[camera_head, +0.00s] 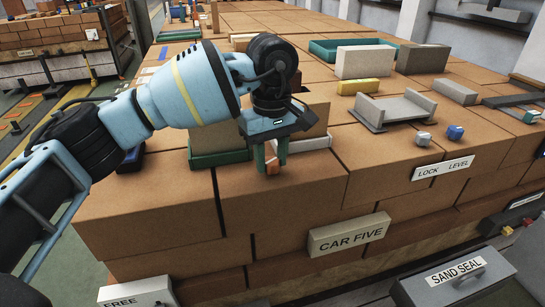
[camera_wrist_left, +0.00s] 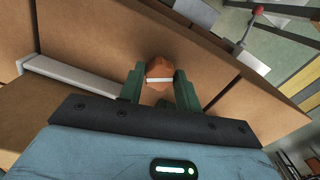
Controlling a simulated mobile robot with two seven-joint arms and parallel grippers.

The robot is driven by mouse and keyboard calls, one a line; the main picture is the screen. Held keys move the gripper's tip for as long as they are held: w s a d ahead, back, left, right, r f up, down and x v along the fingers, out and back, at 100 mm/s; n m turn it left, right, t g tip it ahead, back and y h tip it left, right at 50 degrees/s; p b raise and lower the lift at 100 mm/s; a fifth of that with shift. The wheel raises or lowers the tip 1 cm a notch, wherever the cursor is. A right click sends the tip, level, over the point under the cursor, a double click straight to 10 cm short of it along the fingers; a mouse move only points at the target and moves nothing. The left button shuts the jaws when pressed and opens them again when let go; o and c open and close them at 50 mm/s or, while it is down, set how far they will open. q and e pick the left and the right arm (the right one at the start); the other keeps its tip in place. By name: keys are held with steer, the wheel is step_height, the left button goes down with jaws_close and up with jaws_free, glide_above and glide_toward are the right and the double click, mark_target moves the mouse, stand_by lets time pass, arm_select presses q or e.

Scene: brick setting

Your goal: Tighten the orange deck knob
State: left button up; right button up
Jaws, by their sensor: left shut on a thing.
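The orange deck knob (camera_head: 272,168) sits on the brown brick deck near its front edge. My left gripper (camera_head: 271,158) points down at it with its green fingers closed on the knob's sides. In the left wrist view, the orange knob (camera_wrist_left: 159,70), with a white stripe across it, lies between the two green fingertips (camera_wrist_left: 160,82). The fingers cover part of the knob's sides, and its base is hidden. My right gripper is in neither view.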

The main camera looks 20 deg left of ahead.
mark_target(271, 161)
arm_select(q)
steer(key=m+b, duration=0.1)
steer(key=m, duration=0.3)
steer(key=shift+m, duration=0.3)
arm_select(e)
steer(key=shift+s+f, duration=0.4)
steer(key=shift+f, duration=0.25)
arm_select(q)
steer(key=o, duration=1)
steer(key=shift+c, duration=0.2)
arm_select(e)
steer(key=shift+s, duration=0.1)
arm_select(q)
steer(key=shift+r, duration=0.6)
step_height(271, 161, up, 6)
steer(key=shift+f, duration=0.1)
steer(key=shift+r, duration=0.4)
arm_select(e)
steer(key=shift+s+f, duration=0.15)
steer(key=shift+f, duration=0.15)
